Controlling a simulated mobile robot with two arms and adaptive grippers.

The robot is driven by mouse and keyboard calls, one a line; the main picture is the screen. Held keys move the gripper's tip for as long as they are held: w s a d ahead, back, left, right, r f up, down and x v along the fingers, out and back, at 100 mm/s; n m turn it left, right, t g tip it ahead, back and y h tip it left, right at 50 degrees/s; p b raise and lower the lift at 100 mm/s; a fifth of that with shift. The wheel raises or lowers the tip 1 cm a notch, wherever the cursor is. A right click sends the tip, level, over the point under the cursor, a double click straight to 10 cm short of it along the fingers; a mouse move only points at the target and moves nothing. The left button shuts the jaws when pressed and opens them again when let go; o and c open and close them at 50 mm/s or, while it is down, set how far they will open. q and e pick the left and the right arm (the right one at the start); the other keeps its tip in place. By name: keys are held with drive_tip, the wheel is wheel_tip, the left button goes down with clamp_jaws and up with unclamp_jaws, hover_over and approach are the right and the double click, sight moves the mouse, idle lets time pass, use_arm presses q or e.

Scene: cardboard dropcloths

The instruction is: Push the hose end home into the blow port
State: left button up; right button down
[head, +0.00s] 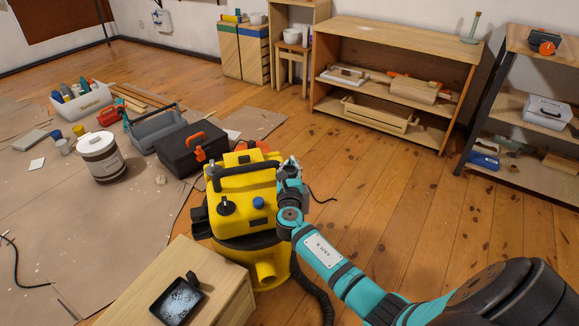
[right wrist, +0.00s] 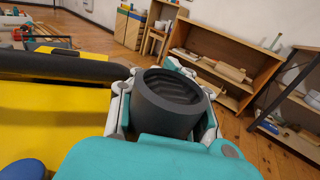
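The yellow vacuum (head: 235,200) with a black handle stands in the middle of the head view. A yellow round port (head: 265,272) shows low on its near side; I cannot tell whether this is the blow port. My right gripper (head: 290,168) is at the vacuum's right side, near handle height. In the right wrist view my right gripper (right wrist: 168,108) is shut around a dark grey, open-mouthed cuff (right wrist: 165,120), which looks like the hose end. The cuff's far end and any contact with a port are hidden. The black ribbed hose (head: 318,292) runs down beside the vacuum. My left gripper is out of view.
A wooden box (head: 235,290) bearing a black tray (head: 178,300) stands close at the lower left. A black toolbox (head: 190,150) sits behind the vacuum. Shelves (head: 345,50) stand at the back. Open wooden floor (head: 390,190) lies to the right.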

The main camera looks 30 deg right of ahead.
drive_tip(key=shift+f, duration=0.15)
drive_tip(key=c, duration=1.4)
unclamp_jaws()
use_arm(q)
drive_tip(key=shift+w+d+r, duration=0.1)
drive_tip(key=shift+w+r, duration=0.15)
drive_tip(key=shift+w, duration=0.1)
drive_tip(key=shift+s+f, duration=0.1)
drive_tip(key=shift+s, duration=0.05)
use_arm(e)
drive_tip(key=shift+s+f, duration=0.1)
drive_tip(key=shift+s, duration=0.05)
drive_tip(key=v, duration=0.8)
drive_tip(key=shift+a+r, duration=0.2)
drive_tip(key=shift+r, duration=0.05)
